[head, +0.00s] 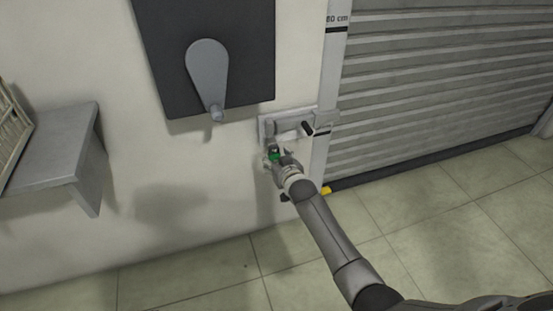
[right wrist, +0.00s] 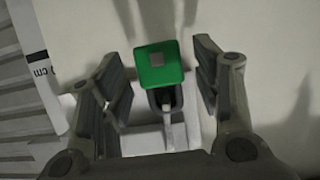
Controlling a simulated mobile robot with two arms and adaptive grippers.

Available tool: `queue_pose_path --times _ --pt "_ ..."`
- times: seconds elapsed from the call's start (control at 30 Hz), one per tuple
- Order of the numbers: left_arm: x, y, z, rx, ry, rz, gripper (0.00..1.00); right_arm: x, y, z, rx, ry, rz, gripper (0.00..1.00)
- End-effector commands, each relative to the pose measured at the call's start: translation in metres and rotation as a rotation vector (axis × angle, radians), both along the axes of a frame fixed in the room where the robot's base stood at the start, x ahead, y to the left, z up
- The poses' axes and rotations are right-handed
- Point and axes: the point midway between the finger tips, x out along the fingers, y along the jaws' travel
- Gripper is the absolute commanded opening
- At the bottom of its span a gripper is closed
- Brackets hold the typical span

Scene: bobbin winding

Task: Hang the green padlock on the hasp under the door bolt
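The green padlock (head: 273,155) is at the wall just below the door bolt (head: 290,124), partly hidden by my right gripper (head: 272,160). In the right wrist view the padlock (right wrist: 158,68) sits between the two spread fingers of my right gripper (right wrist: 160,85), with gaps on both sides. Its dark shackle (right wrist: 154,98) points down in that view, towards the bolt plate. A pale upright piece, seemingly the hasp (right wrist: 166,103), shows within the shackle's outline. I cannot tell for certain whether the shackle encloses it. My left gripper is out of view.
A roller door (head: 430,95) is right of the bolt, past a pale post (head: 335,60). A dark panel (head: 160,50) with a grey lever (head: 207,75) is above left. A grey shelf (head: 62,140) juts out at far left. The tiled floor (head: 200,275) below is clear.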

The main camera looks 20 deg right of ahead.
Motion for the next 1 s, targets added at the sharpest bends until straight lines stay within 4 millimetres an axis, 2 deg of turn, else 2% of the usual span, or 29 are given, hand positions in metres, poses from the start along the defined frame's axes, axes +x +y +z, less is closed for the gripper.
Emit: queue_pose_path --times 0.3,0.47,0.67,1.0 --pt "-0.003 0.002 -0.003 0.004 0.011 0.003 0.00 0.000 0.000 0.001 0.000 -0.002 0.000 0.62" --pt "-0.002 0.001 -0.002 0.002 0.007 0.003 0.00 -0.007 -0.001 0.004 0.000 -0.002 0.000 0.62" --pt "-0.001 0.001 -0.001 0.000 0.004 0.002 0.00 -0.031 -0.001 0.012 -0.001 -0.003 0.000 0.62" --pt "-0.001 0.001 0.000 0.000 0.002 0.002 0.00 -0.082 -0.003 0.030 0.000 -0.002 0.000 0.62"
